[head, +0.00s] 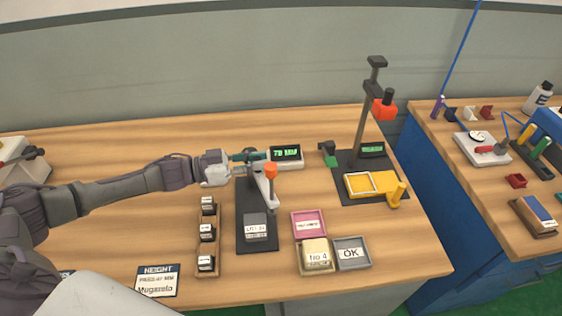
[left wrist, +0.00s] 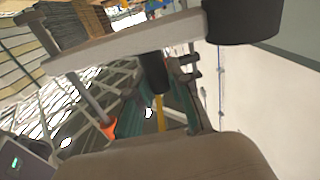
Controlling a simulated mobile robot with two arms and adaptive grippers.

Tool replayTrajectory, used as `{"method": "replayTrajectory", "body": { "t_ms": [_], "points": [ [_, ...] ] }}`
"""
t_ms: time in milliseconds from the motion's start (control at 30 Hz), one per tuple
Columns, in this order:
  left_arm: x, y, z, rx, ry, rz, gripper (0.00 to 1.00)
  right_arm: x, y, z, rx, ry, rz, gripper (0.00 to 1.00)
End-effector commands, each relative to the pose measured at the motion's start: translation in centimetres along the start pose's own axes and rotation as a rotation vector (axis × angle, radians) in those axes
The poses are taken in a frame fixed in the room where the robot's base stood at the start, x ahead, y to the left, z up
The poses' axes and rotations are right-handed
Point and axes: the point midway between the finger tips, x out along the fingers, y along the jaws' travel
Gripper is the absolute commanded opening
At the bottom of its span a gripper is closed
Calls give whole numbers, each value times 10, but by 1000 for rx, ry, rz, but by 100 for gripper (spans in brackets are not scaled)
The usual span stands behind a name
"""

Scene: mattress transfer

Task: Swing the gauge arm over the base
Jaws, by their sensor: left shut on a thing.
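The gauge's light grey arm (head: 263,188) slants forward from the back of the dark base (head: 257,246), near its right edge. It carries an orange-topped probe (head: 270,171). A grey labelled block (head: 255,225) sits on the base. My left gripper (head: 248,157) is shut at the rear of the gauge arm; the exact contact is partly hidden. In the left wrist view, the gauge arm (left wrist: 125,46) crosses the picture, with a dark handle (left wrist: 153,72) below it and the orange probe end (left wrist: 108,130) at left. My right gripper is not in view.
A green-lit display (head: 286,154) stands behind the gauge. A rack (head: 207,267) of labelled blocks is to its left. Pink (head: 308,234), grey OK (head: 351,265) and tan trays lie right and front. A second stand (head: 361,125) with a yellow tray is farther right.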

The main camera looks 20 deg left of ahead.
Motion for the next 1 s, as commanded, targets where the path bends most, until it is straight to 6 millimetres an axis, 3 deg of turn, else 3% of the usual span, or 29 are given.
{"method": "replayTrajectory", "body": {
  "t_ms": [100,400,1000],
  "points": [
    [-11,-3,4,6,-3,78,0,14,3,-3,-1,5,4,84],
    [-23,-1,2,5,-1,237,0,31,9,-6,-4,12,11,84],
    [-26,0,0,1,0,300,0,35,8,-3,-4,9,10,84]
  ]
}}
